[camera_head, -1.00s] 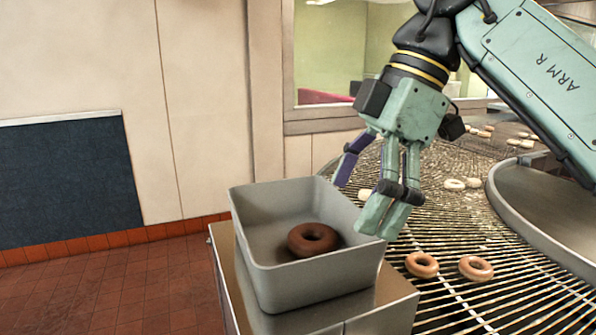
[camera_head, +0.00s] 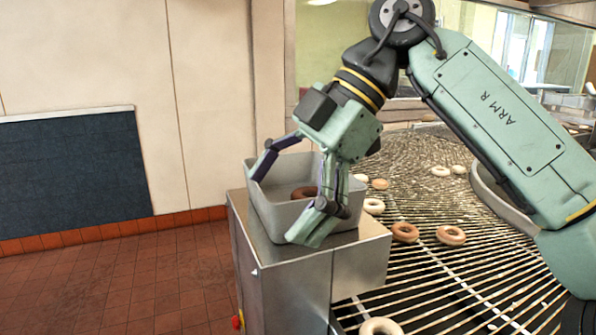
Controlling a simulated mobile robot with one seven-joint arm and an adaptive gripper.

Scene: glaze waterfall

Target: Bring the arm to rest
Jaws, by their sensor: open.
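My gripper (camera_head: 290,205) is pale green with dark joints, and its fingers are spread wide. It hangs in front of the grey bin (camera_head: 269,222) and hides part of it. The fingers hold nothing. A brown chocolate doughnut (camera_head: 303,192) lies inside the bin, partly hidden behind the gripper and the bin's wall. My arm, marked ARM R, comes in from the right. I cannot tell whether a fingertip touches the bin.
The bin stands on a metal cabinet (camera_head: 290,285). A wire conveyor (camera_head: 445,285) to the right carries several doughnuts, among them a glazed one (camera_head: 451,235) and a pale one (camera_head: 380,327). A dark blue panel (camera_head: 72,170) is on the left wall. Red tiled floor (camera_head: 130,280) at left is clear.

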